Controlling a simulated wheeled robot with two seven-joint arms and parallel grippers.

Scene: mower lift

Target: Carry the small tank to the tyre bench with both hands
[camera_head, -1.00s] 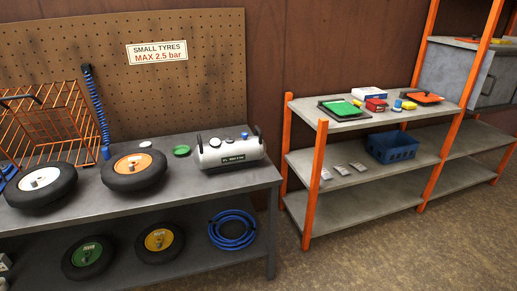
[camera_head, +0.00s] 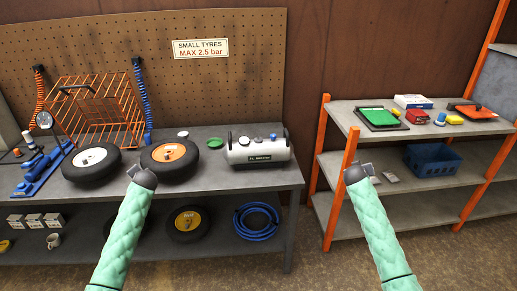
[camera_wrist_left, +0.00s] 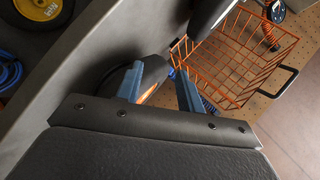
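The small tank (camera_head: 258,151) is a silver-white cylinder with dark end handles and a dark label. It rests at the right end of the grey tyre bench (camera_head: 228,183), which carries the tyres under the "SMALL TYRES" sign. My left gripper (camera_head: 143,172) is in front of the bench, left of the tank and apart from it. In the left wrist view its two blue fingers (camera_wrist_left: 158,85) stand apart with nothing held between them. My right gripper (camera_head: 359,170) is in front of the shelf, right of the tank and apart from it. Its fingers are too small to judge.
A white-hubbed tyre (camera_head: 91,161) and an orange-hubbed tyre (camera_head: 170,157) lie on the bench left of the tank. An orange wire basket (camera_head: 100,100) stands behind them. A grey shelf with orange posts (camera_head: 348,157) stands right, with a gap between it and the bench.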

